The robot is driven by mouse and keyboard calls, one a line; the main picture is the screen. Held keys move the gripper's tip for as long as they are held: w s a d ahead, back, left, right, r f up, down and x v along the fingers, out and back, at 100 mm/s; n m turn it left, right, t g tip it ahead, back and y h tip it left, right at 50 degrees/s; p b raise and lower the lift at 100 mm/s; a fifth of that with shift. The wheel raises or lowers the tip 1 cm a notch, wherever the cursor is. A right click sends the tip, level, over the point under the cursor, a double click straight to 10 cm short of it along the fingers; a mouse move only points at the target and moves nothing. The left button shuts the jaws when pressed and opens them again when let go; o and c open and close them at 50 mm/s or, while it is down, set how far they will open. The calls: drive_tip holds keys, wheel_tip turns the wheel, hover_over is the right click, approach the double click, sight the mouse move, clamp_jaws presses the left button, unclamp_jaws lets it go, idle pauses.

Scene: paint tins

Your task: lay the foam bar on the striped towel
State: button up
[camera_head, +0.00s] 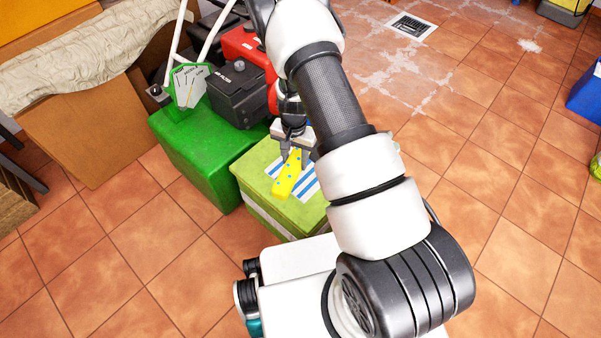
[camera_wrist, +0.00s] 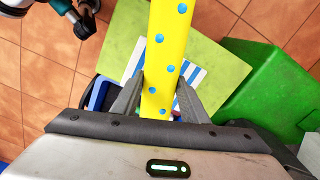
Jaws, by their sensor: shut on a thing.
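The foam bar (camera_head: 289,176) is yellow with blue dots. My gripper (camera_head: 294,160) is shut on it, and the bar shows between the fingers in the wrist view (camera_wrist: 165,60). The striped towel (camera_head: 307,187), white with blue stripes, lies on top of a light green box (camera_head: 255,172). In the wrist view the towel (camera_wrist: 190,75) shows behind the bar. The bar is over the towel, and its near end reaches toward the towel's edge. I cannot tell whether the bar touches the towel. Part of the towel is hidden by the bar, my gripper and my arm.
A darker green box (camera_head: 200,145) stands close to the left of the light green box. The tiled floor (camera_head: 480,180) at the right is largely clear.

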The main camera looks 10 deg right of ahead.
drive_tip(key=shift+s+d+f+n, duration=0.1)
drive_tip(key=shift+d+f+n, duration=0.05)
drive_tip(key=shift+f+n, duration=0.15)
drive_tip(key=b, duration=0.3)
hover_over(297, 185)
wheel_tip(297, 185, down, 10)
drive_tip(key=shift+r, duration=0.1)
drive_tip(key=shift+f, duration=0.2)
drive_tip(key=o, duration=1)
drive_tip(key=shift+o, duration=0.3)
